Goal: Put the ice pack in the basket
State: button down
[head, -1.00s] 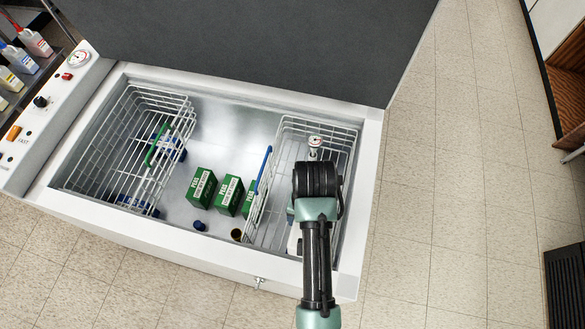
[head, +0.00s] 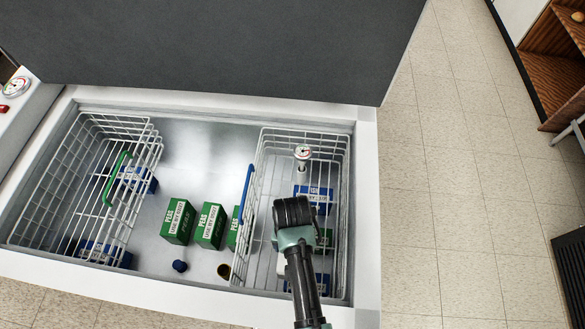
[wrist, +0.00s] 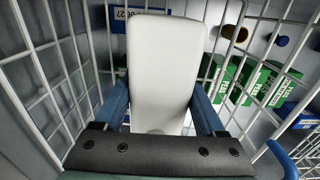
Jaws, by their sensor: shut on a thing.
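A plain white slab, which looks like the ice pack (wrist: 165,60), is held upright between the blue fingers of my gripper (wrist: 160,95) in the wrist view. Basket wires run on both sides of it, so it appears to be within the right basket (head: 262,150), the one with the blue handle (head: 246,193). In the head view my arm covers the gripper and most of the pack. I cannot tell whether the pack touches the basket floor.
The right basket also holds a blue box (head: 322,194) and a dial thermometer (head: 303,152). Green pea boxes (head: 180,221) stand on the freezer floor. A left basket (head: 85,190) has a green handle (head: 117,178). The grey lid (head: 220,50) stands open behind.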

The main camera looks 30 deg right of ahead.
jog(key=shift+f+b, duration=0.4)
jog(key=shift+f, duration=1.3)
jog(key=shift+f, duration=0.2)
grip_release()
notch_tip(320, 180, up, 12)
jog(key=p, duration=0.2)
jog(key=shift+r+p, duration=0.2)
jog(key=shift+p, duration=0.15)
